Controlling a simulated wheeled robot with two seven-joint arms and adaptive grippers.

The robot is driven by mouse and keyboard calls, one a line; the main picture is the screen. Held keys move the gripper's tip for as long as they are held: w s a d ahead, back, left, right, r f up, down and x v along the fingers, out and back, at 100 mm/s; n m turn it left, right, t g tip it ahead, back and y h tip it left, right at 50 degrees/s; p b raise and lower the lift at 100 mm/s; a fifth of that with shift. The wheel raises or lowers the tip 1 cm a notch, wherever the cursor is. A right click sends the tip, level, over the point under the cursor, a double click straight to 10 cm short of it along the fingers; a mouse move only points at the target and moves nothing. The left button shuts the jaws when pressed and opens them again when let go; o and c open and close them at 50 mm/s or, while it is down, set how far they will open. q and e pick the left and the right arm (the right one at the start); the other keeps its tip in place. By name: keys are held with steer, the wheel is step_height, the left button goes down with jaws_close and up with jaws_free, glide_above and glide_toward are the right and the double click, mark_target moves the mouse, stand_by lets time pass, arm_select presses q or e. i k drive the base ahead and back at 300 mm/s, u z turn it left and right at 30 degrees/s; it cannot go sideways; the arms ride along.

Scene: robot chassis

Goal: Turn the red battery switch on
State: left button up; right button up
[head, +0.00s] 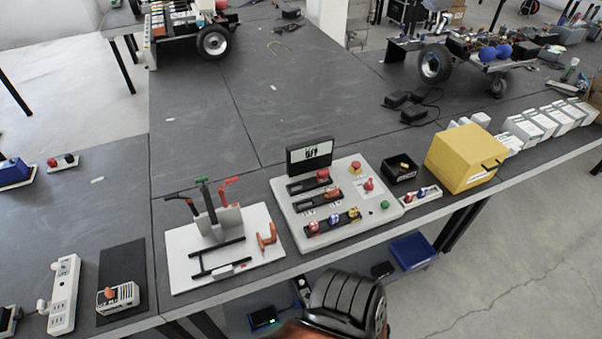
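A white panel (345,222) lies on the dark table near its front edge and carries several switches and knobs. A red rotary knob (368,184) sits on a light plate at its right side and looks like the battery switch. The knob is small, and its on or off position cannot be read. Another red knob (323,175) sits on a black strip at the upper middle of the panel, below a black display. Neither gripper is in view, and nothing touches the panel's switches.
Left of the panel stands a white board with black, green and red levers (204,197). A yellow box (465,158) and a small black box (402,168) stand to its right. A black ribbed part with orange rises at the bottom centre. The table behind the panel is mostly clear.

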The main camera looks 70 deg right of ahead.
mark_target(369, 186)
steer(key=u, duration=0.6)
steer(key=k, duration=1.2)
steer(key=z, duration=2.2)
